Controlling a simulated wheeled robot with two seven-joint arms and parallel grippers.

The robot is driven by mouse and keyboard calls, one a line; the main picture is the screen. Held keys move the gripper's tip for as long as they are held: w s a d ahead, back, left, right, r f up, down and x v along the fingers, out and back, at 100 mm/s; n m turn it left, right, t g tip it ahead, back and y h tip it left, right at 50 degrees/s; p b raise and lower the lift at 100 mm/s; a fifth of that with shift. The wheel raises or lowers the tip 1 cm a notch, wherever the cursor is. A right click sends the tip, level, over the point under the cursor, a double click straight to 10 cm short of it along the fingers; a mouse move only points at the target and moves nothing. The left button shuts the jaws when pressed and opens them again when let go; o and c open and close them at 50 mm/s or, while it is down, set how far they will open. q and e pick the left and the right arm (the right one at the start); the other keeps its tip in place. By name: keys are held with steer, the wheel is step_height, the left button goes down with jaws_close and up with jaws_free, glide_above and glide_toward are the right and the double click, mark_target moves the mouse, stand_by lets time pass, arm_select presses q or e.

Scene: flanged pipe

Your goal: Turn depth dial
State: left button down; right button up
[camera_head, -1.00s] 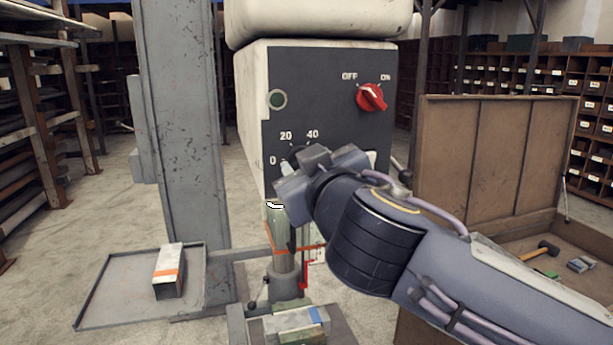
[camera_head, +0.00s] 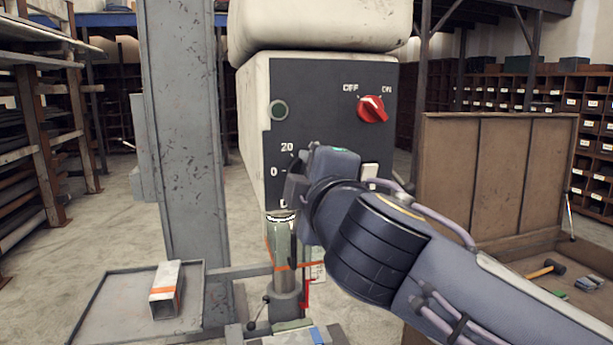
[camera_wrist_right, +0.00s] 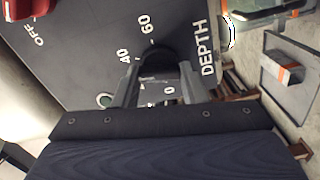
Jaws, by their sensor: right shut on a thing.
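The black depth dial (camera_wrist_right: 158,57) sits on the dark control panel (camera_head: 330,95), with the marks 0, 40 and 60 and the word DEPTH around it in the right wrist view. My right gripper (camera_wrist_right: 160,78) is shut on the dial, one finger on each side. In the head view my right gripper (camera_head: 294,182) covers the dial, and only the 0 and 20 marks show clearly beside it. The dial's pointer setting cannot be read. My left gripper is not in view.
A red OFF/ON switch (camera_head: 372,109) and a green button (camera_head: 279,110) are on the same panel. A grey column (camera_head: 182,150) stands left of the machine.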

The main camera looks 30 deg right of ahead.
steer(key=shift+f+n+p, duration=0.2)
steer(key=shift+n+p, duration=0.65)
steer(key=shift+n, duration=3.25)
steer(key=o, duration=1)
steer(key=v, duration=0.7)
steer(key=shift+s+a+b, duration=0.15)
steer(key=shift+s+b, duration=0.2)
steer(key=shift+s, duration=0.05)
